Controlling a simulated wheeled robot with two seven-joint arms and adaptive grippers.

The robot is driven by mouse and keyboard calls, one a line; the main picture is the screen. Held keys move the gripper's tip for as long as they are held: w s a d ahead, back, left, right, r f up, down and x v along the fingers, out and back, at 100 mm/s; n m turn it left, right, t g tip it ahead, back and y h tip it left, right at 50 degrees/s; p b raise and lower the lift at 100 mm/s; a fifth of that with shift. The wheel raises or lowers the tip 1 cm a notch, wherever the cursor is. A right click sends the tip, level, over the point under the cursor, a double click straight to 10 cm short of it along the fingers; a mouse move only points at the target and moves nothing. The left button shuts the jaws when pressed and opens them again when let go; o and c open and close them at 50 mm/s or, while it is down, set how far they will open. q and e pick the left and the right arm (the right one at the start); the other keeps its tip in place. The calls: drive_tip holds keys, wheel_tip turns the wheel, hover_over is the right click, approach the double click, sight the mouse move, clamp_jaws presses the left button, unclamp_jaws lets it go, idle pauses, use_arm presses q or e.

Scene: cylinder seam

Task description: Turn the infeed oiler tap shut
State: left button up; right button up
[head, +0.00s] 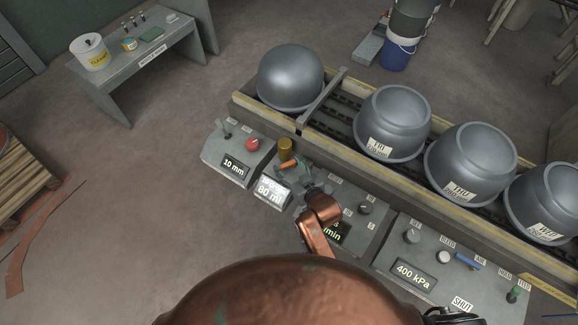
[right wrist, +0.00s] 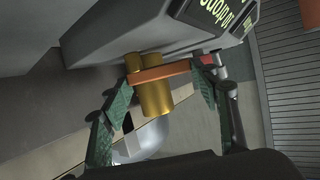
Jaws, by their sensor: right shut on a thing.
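The infeed oiler is a brass cylinder (head: 286,146) at the back edge of the console, with an orange tap handle (head: 286,163) at its front. In the right wrist view the tap handle (right wrist: 172,73) is a flat orange bar crossing the brass body (right wrist: 156,98). My right gripper (head: 291,167) is at the tap. Its green fingers (right wrist: 168,78) stand at the two ends of the bar and are shut on it. The gripper and copper arm hide part of the console. My left gripper does not show.
A display reading 80 ml (head: 271,191) sits beside my gripper. A red button (head: 253,144) is to the left, and a knob (head: 365,207) to the right. Behind runs a conveyor rail (head: 262,112) carrying several grey domed vessels (head: 392,118). Floor at left is clear near the console.

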drive_tip(key=shift+d+r+n+g+y+p, duration=0.15)
drive_tip(key=shift+d+n+g+y+p, duration=0.15)
drive_tip(key=shift+n+g+y+p, duration=0.45)
drive_tip(key=shift+s+d+n+g+y+p, duration=0.1)
drive_tip(key=shift+d+n+g+y+p, duration=0.15)
drive_tip(key=shift+n+y+p, duration=0.45)
drive_tip(key=shift+d+f+n+g+y, duration=0.25)
drive_tip(key=shift+n+g+y, duration=0.35)
drive_tip(key=shift+n, duration=0.15)
drive_tip(key=shift+s+n+g+y+b, duration=0.1)
drive_tip(key=shift+n+g+y+b, duration=0.35)
drive_tip(key=shift+n+g+b, duration=0.4)
drive_tip(key=o, duration=1.2)
drive_tip(key=shift+c, duration=0.2)
